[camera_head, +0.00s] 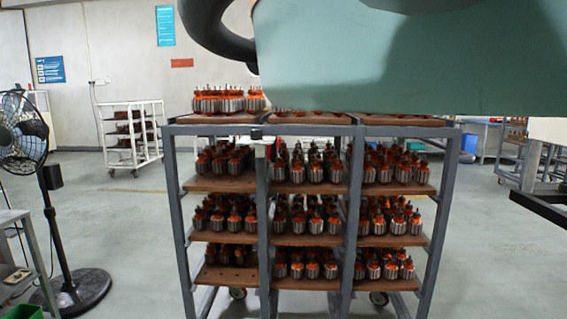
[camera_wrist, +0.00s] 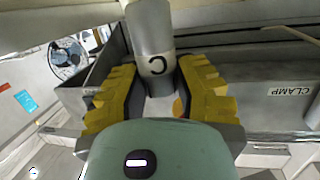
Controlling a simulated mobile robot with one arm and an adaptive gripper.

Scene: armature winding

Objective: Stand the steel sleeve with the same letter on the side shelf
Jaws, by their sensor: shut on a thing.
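A steel sleeve (camera_wrist: 152,32), a smooth grey cylinder, is between the yellow fingers of my gripper (camera_wrist: 158,80) in the wrist view. The gripper is shut on it. A dark letter on the sleeve looks like a C, turned round in the picture. The gripper and sleeve do not show in the head view. I cannot pick out the side shelf for sure in either view.
A grey rack (camera_head: 354,230) with brown shelves full of armatures stands ahead in the head view. A fan (camera_head: 48,190) stands at left, and a white trolley (camera_head: 132,135) behind. A CLAMP label (camera_wrist: 291,91) is on a grey surface beside the gripper.

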